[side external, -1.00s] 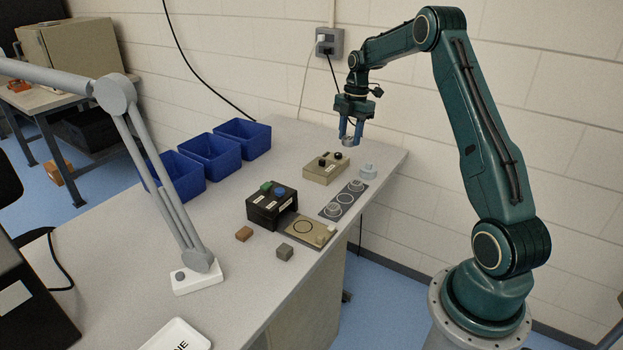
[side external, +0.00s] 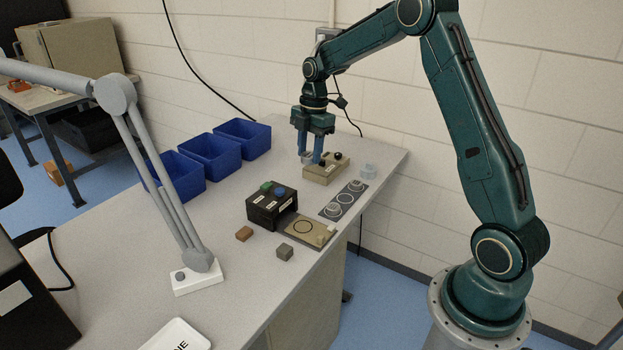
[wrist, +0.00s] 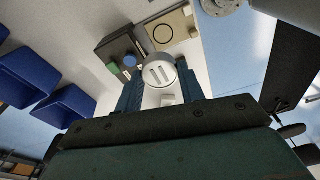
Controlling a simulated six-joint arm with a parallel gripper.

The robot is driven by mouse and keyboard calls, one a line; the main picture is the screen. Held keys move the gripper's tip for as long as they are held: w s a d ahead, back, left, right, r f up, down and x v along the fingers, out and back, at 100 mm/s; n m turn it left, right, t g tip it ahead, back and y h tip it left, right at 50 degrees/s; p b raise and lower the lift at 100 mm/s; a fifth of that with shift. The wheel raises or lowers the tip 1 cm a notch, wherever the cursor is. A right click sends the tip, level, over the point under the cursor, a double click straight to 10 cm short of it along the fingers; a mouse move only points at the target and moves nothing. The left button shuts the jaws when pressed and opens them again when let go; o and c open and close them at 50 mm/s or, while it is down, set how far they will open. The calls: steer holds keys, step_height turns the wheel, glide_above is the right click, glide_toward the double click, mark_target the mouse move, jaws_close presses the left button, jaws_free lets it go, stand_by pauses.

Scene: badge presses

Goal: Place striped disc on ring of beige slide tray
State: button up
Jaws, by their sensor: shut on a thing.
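The striped disc is a pale round piece with dark bars on its face, seen in the wrist view (wrist: 160,74). My gripper (side external: 311,159) is shut on it, one blue finger on each side, and holds it raised near the left end of a beige control box. The beige slide tray (side external: 318,236) lies on the table in front of a black press (side external: 270,212). Its dark ring (side external: 303,227) is bare, and a pale knob stands at its right end. The tray and ring also show in the wrist view (wrist: 151,32), beyond the disc.
The beige box (side external: 322,177) with black knobs stands close to my gripper. A grey plate (side external: 344,199) with round pieces lies right of the press. Blue bins (side external: 210,157) line the left. Brown (side external: 244,234) and grey (side external: 285,252) blocks sit near the press and tray.

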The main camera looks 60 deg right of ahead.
steer(key=a, duration=0.4)
glide_above(302, 227)
step_height(302, 227, down, 16)
steer(key=shift+s+d+r, duration=0.15)
steer(key=shift+r, duration=0.05)
stand_by(0.3)
steer(key=shift+f, duration=2.15)
steer(key=shift+f, duration=0.15)
steer(key=o, duration=1)
